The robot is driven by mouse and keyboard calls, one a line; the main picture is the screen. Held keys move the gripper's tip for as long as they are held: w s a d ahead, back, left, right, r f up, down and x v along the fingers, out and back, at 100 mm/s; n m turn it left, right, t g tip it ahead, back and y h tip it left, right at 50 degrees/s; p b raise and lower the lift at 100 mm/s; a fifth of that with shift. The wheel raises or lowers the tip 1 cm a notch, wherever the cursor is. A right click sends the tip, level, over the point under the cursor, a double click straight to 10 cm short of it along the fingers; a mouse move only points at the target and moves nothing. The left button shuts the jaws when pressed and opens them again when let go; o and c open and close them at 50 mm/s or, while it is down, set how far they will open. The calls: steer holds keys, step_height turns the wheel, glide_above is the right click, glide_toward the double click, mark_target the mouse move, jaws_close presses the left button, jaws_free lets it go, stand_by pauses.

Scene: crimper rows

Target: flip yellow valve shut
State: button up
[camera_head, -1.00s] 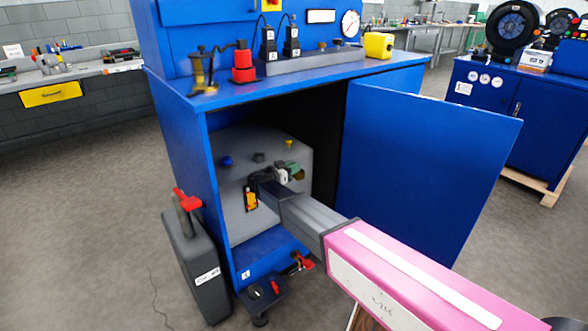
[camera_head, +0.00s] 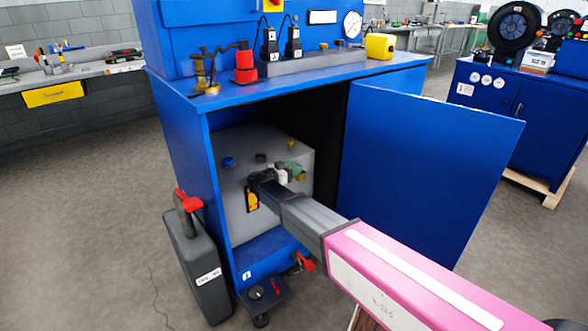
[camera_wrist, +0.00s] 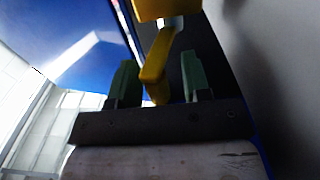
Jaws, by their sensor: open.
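The yellow valve handle (camera_wrist: 156,62) shows in the wrist view as a bent lever between my gripper's two green fingers. My gripper (camera_wrist: 158,78) is open, with one finger on each side of the lever and visible gaps beside it. In the head view, my gripper (camera_head: 257,186) reaches into the open blue cabinet, at the front of a grey tank. A yellow-orange part (camera_head: 253,201), likely the valve, shows just below my gripper there. The arm and gripper hide much of the valve, so its exact angle is unclear.
The grey tank (camera_head: 232,222) carries a blue cap (camera_head: 229,162). The blue cabinet door (camera_head: 425,165) stands open to the right of my arm. Red-handled valves (camera_head: 303,262) sit low at the cabinet's front. A dark canister (camera_head: 193,265) stands on the floor at left.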

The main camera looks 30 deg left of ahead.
steer(key=v, duration=1)
steer(key=shift+s+a, duration=0.1)
steer(key=shift+a, duration=0.05)
